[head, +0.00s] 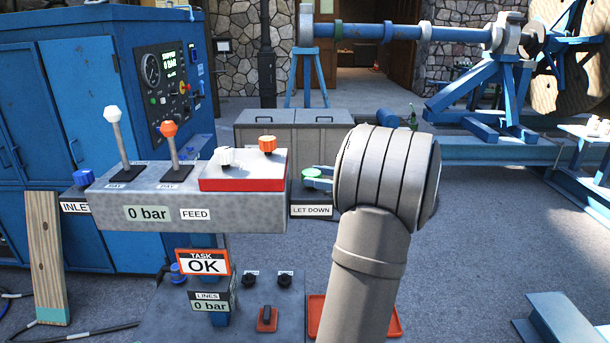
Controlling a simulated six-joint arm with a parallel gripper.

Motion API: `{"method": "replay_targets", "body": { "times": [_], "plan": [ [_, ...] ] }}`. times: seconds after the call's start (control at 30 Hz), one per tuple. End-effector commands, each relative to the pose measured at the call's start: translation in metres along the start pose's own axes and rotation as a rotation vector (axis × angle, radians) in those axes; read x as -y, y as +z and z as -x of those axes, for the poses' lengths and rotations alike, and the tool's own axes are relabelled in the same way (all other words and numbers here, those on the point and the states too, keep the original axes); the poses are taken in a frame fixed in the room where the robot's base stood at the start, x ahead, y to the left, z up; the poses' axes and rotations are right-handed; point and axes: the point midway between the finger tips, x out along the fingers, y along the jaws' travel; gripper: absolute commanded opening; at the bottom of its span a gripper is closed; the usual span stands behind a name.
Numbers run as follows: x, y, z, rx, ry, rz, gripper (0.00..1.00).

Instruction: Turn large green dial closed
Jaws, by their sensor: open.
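A green dial (314,173) sits on top of the small dark box with the LET DOWN label (312,210), right of the grey control panel. It is small in the head view, and its right side runs behind my grey arm, so I cannot tell its turn position. My arm's thick rounded joint stands just right of the dial and covers what lies behind it. My gripper itself does not show; it is hidden behind the arm.
The grey panel (187,212) carries a white-tipped lever (116,135), an orange-tipped lever (169,145) and two knobs on a red-edged block (242,184). A sign (203,262) reads TASK OK. Blue cabinets stand left; a blue reel frame stands back right.

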Motion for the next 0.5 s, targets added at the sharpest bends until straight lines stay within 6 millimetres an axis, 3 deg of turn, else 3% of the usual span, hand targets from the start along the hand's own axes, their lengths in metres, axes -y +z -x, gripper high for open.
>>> {"method": "replay_targets", "body": {
  "times": [0.2, 0.5],
  "plan": [
    [0.0, 0.0, -0.03, 0.001, -0.001, 0.0, 0.52],
    [0.0, 0.0, -0.038, 0.0, 0.001, 0.0, 0.52]
  ]
}}
